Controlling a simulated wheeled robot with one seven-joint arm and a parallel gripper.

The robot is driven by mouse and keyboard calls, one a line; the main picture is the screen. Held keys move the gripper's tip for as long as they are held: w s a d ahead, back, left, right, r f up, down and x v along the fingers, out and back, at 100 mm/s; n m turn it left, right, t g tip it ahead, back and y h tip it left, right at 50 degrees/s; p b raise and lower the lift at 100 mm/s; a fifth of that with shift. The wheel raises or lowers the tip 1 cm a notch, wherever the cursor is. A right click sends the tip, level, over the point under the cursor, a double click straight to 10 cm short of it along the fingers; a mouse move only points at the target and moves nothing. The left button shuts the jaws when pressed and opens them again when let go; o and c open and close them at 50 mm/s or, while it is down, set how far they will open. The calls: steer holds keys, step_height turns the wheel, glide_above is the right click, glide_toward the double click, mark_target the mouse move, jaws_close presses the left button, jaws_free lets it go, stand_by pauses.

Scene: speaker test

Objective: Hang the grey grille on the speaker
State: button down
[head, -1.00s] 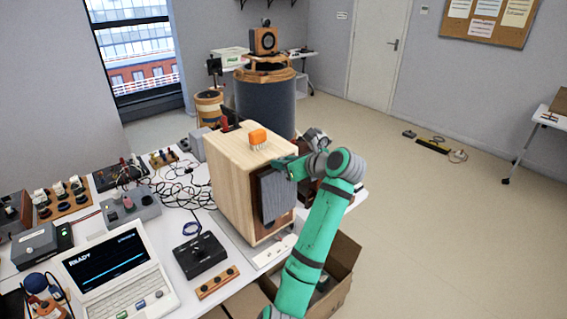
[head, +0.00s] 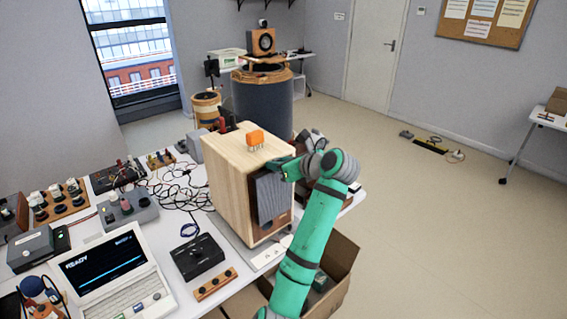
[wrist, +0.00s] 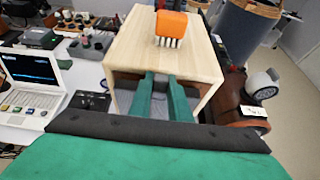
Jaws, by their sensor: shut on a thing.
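The speaker (head: 228,180) is a pale wooden box standing upright on the white table. Its top also shows in the wrist view (wrist: 125,50). My gripper (head: 283,167) is at the upper part of the speaker's front and is shut on the upper edge of the grey grille (head: 271,197). The grille is upright in front of the brown front face, covering much of it. I cannot tell whether it touches the speaker. In the wrist view, my gripper's green fingers (wrist: 163,90) reach toward the speaker's front edge; the grip itself is hard to make out.
An orange brush-like block (head: 255,139) sits on the speaker's top. A black box (head: 197,257), a laptop (head: 105,275) and loose cables (head: 178,195) lie on the table to the left. An open cardboard box (head: 340,262) stands below the arm. The floor at right is mostly clear.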

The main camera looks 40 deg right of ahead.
steer(key=shift+s+d, duration=0.2)
steer(key=shift+d, duration=0.5)
steer(key=shift+w, duration=0.2)
stand_by(0.6)
steer(key=shift+a+r, duration=0.15)
steer(key=shift+s+d, duration=0.2)
steer(key=shift+s, duration=0.3)
stand_by(0.5)
